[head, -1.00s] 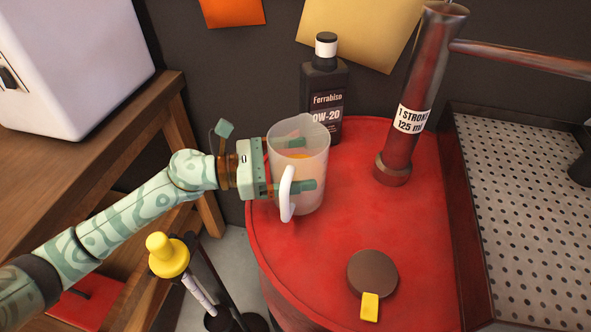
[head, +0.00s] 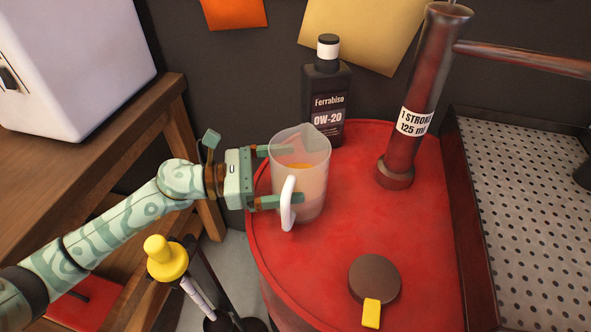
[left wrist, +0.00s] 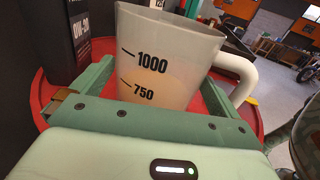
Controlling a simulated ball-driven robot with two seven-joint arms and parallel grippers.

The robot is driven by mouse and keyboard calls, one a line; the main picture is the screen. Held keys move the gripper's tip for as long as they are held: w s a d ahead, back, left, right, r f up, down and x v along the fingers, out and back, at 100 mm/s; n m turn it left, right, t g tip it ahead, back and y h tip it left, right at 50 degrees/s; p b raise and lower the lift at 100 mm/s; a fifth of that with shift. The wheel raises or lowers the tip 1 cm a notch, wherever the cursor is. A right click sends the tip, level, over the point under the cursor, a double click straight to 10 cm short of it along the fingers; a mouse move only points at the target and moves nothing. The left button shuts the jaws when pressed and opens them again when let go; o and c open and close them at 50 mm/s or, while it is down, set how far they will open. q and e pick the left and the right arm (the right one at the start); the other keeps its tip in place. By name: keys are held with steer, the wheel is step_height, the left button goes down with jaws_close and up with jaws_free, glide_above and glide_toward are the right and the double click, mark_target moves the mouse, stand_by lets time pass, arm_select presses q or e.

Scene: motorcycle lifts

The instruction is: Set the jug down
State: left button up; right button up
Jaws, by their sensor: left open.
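The translucent jug (head: 308,180) with a white handle stands upright on the red drum top (head: 400,240), with some orange-yellow liquid showing inside. My left gripper (head: 277,175) is open, its two green fingers to either side of the jug. The palm is now a gap away on the jug's left. In the left wrist view the jug (left wrist: 165,60) shows the marks 1000 and 750, and the fingers lie left and right of it. My right gripper is not in view.
A black Ferrabiso 0W-20 bottle (head: 326,95) stands just behind the jug. A red hand pump (head: 408,120) rises to the right. A brown cap with a yellow tab (head: 374,278) lies at the front. A perforated tray (head: 530,220) is at the right.

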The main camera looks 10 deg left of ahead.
arm_select(q)
steer(key=v, duration=0.9)
steer(key=shift+s+a, duration=0.15)
steer(key=shift+a, duration=0.15)
